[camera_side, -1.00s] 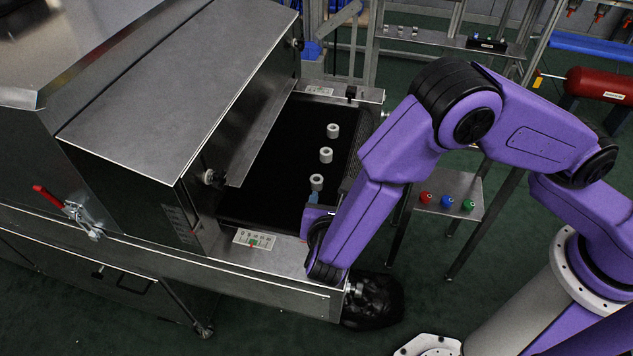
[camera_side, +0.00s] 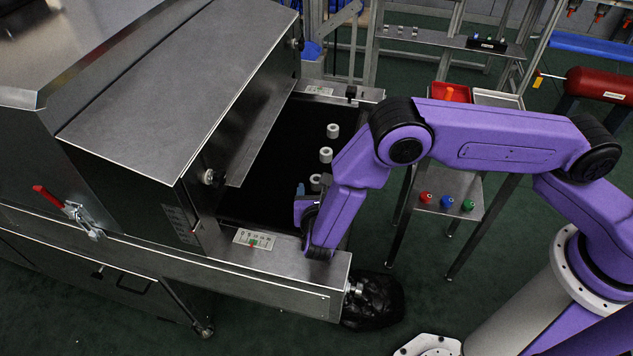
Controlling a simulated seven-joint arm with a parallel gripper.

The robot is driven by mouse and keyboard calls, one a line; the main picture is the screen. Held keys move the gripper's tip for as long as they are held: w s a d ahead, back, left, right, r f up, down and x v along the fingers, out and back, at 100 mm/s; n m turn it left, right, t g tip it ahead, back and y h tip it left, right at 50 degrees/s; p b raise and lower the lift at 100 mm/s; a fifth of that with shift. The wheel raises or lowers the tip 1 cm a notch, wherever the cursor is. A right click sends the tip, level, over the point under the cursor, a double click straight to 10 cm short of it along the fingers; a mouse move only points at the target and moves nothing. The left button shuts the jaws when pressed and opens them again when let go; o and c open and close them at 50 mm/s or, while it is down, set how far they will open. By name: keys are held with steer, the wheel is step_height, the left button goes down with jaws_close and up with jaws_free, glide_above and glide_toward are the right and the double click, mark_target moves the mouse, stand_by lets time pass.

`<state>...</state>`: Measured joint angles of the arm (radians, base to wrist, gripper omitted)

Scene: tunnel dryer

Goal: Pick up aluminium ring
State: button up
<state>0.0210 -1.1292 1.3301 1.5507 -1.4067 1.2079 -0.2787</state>
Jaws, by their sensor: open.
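Three pale ring-shaped parts lie in a row on the black dryer belt (camera_side: 262,190): a far ring (camera_side: 333,130), a middle ring (camera_side: 326,155) and a near ring (camera_side: 316,179).
The metal dryer hood (camera_side: 185,85) overhangs the belt's left side. A label panel (camera_side: 254,238) sits on the front metal edge. A stand to the right holds a red tray (camera_side: 449,93) and, lower, red, blue and green buttons (camera_side: 446,201).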

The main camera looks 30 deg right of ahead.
mark_target(316, 178)
steer(key=shift+x, duration=3.1)
steer(key=c, duration=1.1)
